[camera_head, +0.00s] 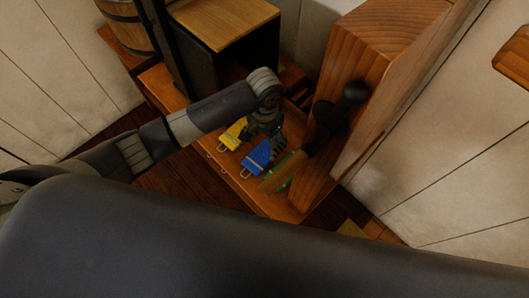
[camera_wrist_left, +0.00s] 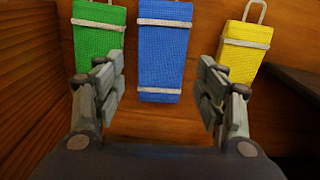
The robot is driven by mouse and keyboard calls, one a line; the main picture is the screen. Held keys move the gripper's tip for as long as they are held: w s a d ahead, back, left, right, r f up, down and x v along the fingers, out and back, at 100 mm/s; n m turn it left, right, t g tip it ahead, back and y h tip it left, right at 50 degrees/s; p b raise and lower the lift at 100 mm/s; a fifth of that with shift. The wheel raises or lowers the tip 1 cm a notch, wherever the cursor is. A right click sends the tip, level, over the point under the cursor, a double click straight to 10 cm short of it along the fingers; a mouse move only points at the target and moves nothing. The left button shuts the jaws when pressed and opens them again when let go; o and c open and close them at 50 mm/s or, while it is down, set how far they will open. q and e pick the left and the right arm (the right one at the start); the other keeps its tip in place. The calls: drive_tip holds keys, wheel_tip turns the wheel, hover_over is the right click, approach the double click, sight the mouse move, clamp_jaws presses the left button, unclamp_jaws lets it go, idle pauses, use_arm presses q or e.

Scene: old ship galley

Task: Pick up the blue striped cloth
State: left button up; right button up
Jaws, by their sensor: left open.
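The blue striped cloth (camera_head: 257,157) lies on the wooden surface, a folded textured block with a pale band and a wire loop. It also shows in the left wrist view (camera_wrist_left: 165,50), in the middle, between the two fingers. My left gripper (camera_head: 274,136) is above the surface, close to the blue cloth in the head view. In the left wrist view the left gripper (camera_wrist_left: 161,75) is open with nothing between its pads, and the blue cloth is beyond the fingertips. My right gripper is not in view.
A yellow cloth (camera_wrist_left: 245,50) and a green cloth (camera_wrist_left: 99,38) lie on either side of the blue one. A thick wooden post or panel (camera_head: 370,45) with a dark knobbed object (camera_head: 354,93) stands close on the right. A barrel (camera_head: 127,22) and wooden-topped cabinet (camera_head: 222,20) stand behind.

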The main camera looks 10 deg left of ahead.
sight(265, 152)
use_arm(q)
drive_tip(key=f, duration=0.6)
drive_tip(key=shift+w, duration=0.2)
drive_tip(key=c, duration=0.8)
